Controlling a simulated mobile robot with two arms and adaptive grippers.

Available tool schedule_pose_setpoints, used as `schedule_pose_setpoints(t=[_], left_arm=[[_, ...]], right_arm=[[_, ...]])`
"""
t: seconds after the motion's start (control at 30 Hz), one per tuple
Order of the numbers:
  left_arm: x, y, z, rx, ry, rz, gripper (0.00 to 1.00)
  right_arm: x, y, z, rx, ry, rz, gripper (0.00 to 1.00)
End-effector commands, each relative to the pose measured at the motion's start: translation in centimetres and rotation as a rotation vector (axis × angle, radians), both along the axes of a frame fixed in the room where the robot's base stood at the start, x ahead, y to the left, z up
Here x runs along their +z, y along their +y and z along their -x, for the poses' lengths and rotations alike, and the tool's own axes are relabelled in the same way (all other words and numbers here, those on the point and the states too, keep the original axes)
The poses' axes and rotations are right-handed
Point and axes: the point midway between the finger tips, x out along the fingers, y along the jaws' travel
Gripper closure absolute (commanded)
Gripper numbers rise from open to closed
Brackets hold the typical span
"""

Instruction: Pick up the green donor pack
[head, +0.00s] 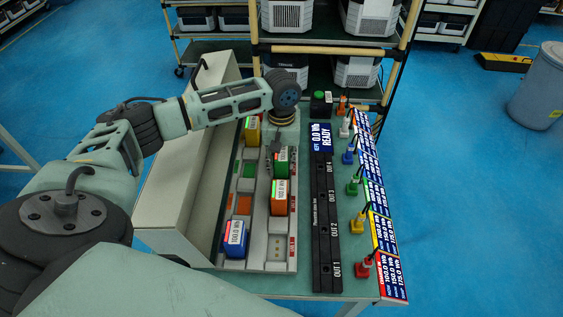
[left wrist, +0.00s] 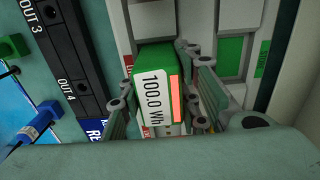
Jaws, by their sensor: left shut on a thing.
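The green donor pack (head: 281,161), with a white 100.0 Wh label, is in the right column of the grey rack (head: 280,255) in the head view. It also fills the middle of the left wrist view (left wrist: 155,90). My left gripper (head: 272,147) reaches down to it from above. In the left wrist view its fingers (left wrist: 160,100) are on both sides of the pack, shut on it. I cannot tell whether the pack is seated or slightly raised. My right gripper is not in view.
An orange pack (head: 285,198), a blue pack (head: 235,239) and a yellow pack (head: 252,131) stand in the rack. A black strip with OUT labels (head: 325,220) and a READY display (head: 321,138) lies to the right, beside several coloured plugs, including a red one (head: 363,267). A shelf frame stands behind.

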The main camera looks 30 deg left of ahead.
Motion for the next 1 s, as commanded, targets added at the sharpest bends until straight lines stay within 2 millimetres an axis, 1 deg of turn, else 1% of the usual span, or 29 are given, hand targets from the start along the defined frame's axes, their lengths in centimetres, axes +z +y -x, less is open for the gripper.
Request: schedule_pose_setpoints(t=[0.37, 0.47, 0.57, 0.8, 0.9, 1.0], left_arm=[[0.2, 0.0, -0.1, 0.000, -0.003, 0.001, 1.00], [0.6, 0.0, -0.1, 0.000, -0.004, 0.001, 1.00], [1.7, 0.0, -0.2, 0.000, -0.007, 0.002, 1.00], [6.3, -0.1, -0.2, 0.000, -0.007, 0.003, 1.00], [8.0, 0.0, -0.2, 0.000, -0.006, 0.002, 1.00], [9.2, -0.3, -0.1, -0.004, -0.004, 0.002, 1.00]], right_arm=[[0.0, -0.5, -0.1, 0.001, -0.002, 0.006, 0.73], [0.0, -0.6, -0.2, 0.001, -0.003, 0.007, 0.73], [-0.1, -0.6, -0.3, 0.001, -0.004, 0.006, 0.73], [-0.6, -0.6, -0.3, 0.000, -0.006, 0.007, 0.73], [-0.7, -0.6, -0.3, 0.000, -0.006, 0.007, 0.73], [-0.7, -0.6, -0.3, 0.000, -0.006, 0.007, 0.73]])
